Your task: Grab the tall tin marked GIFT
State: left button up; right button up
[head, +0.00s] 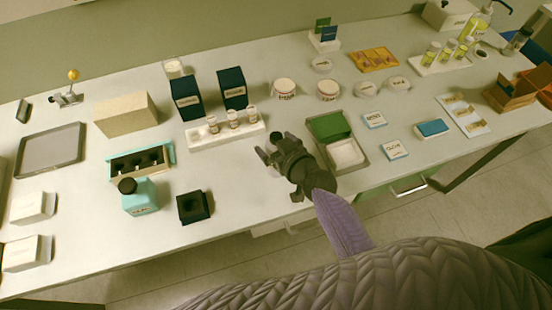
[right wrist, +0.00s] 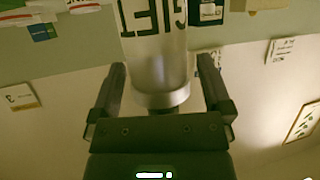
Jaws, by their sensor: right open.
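The tall tin marked GIFT (right wrist: 155,66) is a pale, smooth cylinder with big dark letters that appear upside down in the right wrist view. Its top is cut off by the upper edge. My right gripper (right wrist: 161,64) is open, with one finger on each side of the tin's lower end in that view. I see gaps between the tin and both fingers; how deep it lies between them I cannot tell. In the head view my right gripper (head: 274,148) is over the middle of the table, and I cannot pick out the tin with certainty there. My left gripper is not in view.
Near my right gripper are a white rack of small vials (head: 222,136), two dark blue boxes (head: 187,97), round white tins (head: 284,88) and a green-lidded open box (head: 347,154). A black square block (head: 194,207) stands front left. The table's front edge is mostly clear.

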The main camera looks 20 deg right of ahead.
grip_shut()
dwell(0.3)
